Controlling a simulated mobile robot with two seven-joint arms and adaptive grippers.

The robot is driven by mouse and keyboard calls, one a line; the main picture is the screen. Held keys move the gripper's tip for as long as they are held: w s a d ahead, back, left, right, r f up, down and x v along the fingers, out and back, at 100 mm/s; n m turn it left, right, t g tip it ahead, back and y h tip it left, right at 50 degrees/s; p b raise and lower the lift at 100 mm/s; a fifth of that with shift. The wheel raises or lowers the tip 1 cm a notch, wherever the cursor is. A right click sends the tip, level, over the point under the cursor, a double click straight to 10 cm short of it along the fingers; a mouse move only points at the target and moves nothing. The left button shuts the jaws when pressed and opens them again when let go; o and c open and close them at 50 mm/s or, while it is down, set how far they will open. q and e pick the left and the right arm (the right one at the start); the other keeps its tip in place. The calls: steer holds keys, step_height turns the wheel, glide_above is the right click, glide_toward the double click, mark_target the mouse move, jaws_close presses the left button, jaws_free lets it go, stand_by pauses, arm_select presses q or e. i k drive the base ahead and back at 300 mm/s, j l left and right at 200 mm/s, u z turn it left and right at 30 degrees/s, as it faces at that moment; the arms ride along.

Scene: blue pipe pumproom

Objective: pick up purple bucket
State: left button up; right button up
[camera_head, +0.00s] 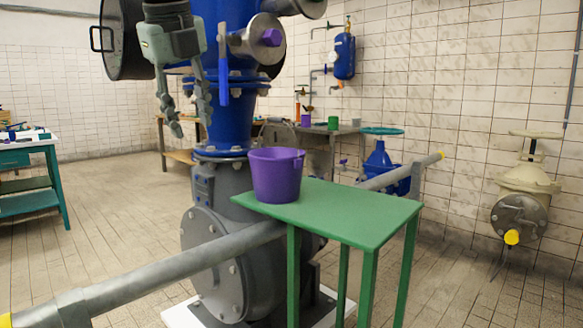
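The purple bucket (275,178) stands upright on the left end of a small green table (340,213). Its rim is uppermost, and I cannot see what is inside it. My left gripper (192,128) hangs down from the top of the view, to the left of the bucket and higher in the picture. Its two fingers are spread, with nothing between them. It is apart from the bucket. My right gripper does not show.
A big blue and grey pump (222,250) stands behind and left of the table. A long grey pipe (170,268) with yellow ends slants across the view. A workbench (328,133) stands at the back wall. The rest of the green tabletop is bare.

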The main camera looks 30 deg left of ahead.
mark_target(277, 172)
steer(key=i+j, duration=0.1)
steer(key=i, duration=0.5)
steer(key=i+j, duration=0.1)
steer(key=i, duration=0.45)
